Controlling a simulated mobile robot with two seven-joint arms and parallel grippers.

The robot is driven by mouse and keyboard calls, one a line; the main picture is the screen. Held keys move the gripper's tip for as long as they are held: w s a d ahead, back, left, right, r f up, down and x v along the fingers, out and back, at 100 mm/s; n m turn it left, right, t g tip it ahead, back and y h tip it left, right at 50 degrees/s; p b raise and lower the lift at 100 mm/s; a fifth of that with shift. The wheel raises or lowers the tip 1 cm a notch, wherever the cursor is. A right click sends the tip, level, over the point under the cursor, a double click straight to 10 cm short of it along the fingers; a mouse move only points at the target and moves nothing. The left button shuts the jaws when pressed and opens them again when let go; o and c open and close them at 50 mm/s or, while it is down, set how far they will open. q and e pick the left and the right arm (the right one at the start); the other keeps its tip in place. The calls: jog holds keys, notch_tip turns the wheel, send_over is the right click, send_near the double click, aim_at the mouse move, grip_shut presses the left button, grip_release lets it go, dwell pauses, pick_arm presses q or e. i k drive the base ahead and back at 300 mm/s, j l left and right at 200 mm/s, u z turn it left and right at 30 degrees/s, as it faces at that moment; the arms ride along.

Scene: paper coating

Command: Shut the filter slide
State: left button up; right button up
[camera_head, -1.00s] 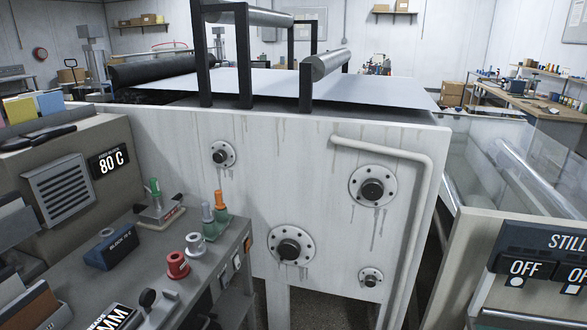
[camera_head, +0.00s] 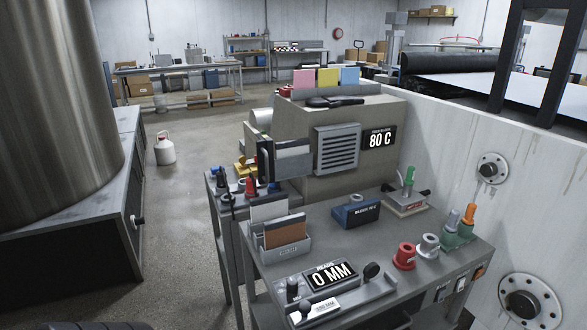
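Nothing in view is labelled as the filter slide. A grey drawer-like part (camera_head: 292,160) with an upright plate at its end sticks out from the left side of a beige housing (camera_head: 350,110). I cannot tell whether it is the filter slide. Neither of my grippers shows in this view.
A grey bench (camera_head: 345,235) carries a blue block (camera_head: 356,212), a red spool (camera_head: 404,256) and a 0 MM gauge (camera_head: 331,277). A large metal drum (camera_head: 55,100) stands left. Open floor (camera_head: 185,220) lies between. The white machine wall (camera_head: 450,150) bounds the right.

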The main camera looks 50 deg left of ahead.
aim_at(270, 170)
jog(key=u, duration=1.6)
